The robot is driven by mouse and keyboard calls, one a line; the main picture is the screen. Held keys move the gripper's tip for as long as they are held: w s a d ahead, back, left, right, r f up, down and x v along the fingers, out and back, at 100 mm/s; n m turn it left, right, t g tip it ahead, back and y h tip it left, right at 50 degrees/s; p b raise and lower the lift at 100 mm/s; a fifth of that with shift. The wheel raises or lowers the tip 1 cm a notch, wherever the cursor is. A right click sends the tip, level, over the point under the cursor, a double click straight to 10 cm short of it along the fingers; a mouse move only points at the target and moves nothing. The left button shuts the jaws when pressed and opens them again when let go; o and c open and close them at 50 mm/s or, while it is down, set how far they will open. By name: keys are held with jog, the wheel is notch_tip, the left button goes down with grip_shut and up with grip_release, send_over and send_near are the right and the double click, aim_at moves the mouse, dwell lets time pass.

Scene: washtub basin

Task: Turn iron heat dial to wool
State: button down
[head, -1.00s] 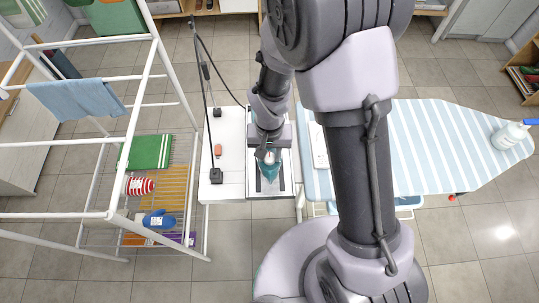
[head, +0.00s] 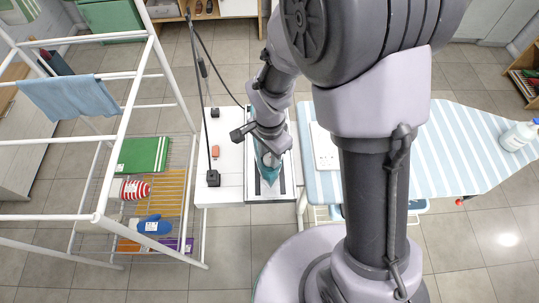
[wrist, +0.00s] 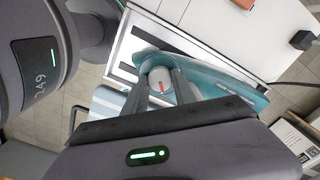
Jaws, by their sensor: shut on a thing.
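The teal iron (head: 268,167) rests on a dark-railed stand (head: 255,187) on the white surface beside the ironing board. It also shows in the wrist view (wrist: 215,78). Its heat dial (wrist: 161,82) is a pale round knob with a red mark, on the iron's upper side. My gripper (wrist: 166,80) reaches down to the dial, with its two fingers on either side of it and shut on it. The dial's setting labels are too small to read. In the head view my wrist hides the upper part of the iron.
A striped ironing board (head: 455,150) lies to the right, with a spray bottle (head: 518,135) on it. A white drying rack (head: 110,170) stands at the left. A black cord (head: 207,95) and plug (head: 213,178) lie left of the iron.

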aim_at(269, 158)
jog(key=shift+m, duration=0.5)
jog(key=c, duration=1)
grip_release()
notch_tip(269, 158, up, 17)
jog(key=p, duration=0.7)
jog(key=shift+r, duration=0.2)
